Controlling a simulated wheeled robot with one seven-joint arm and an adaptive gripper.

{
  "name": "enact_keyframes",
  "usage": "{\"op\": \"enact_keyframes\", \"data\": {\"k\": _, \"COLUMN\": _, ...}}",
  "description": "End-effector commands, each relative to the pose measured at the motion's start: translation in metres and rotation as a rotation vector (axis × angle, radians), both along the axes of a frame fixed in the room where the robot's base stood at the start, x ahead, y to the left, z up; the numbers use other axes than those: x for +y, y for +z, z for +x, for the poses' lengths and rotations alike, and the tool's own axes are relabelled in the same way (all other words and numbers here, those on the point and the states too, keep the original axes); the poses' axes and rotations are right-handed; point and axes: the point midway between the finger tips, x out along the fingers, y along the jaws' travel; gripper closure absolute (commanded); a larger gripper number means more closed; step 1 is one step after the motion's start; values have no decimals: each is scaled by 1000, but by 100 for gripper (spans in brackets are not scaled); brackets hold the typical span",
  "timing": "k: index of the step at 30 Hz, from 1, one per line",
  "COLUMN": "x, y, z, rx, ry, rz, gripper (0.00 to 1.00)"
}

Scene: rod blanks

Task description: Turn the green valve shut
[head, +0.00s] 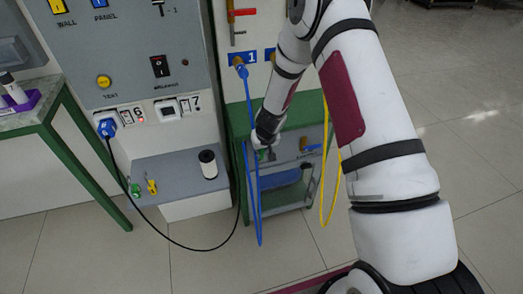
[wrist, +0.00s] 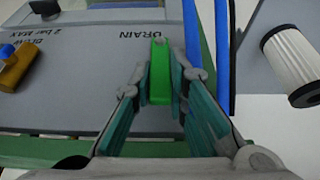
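The green valve (wrist: 160,80) shows in the wrist view as a narrow green handle pointing away from me, beside the upside-down word DRAIN on a grey panel. My gripper (wrist: 162,65) has one finger on each side of the handle, and the handle fills the gap between them. In the head view my gripper (head: 267,153) is at the front of the green-framed cart, and only a small bit of the green handle (head: 262,155) shows beside it. The valve's body is hidden by the fingers.
A brass-coloured valve (wrist: 17,65) sits to the left in the wrist view. A white ribbed cylinder (wrist: 297,62) is at the right. In the head view a blue hose (head: 252,110) hangs close to my gripper, and a yellow hose (head: 326,205) hangs to its right.

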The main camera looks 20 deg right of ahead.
Motion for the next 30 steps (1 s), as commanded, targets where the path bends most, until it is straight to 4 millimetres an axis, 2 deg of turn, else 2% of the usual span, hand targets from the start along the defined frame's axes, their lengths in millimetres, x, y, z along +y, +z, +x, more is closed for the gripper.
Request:
{"op": "enact_keyframes", "data": {"k": 14, "x": -6, "y": -1, "z": 0, "rx": 0, "ry": -5, "rz": 83, "gripper": 100}}
{"op": "enact_keyframes", "data": {"k": 30, "x": -23, "y": -7, "z": 1, "rx": -2, "ry": -9, "rz": 417, "gripper": 100}}
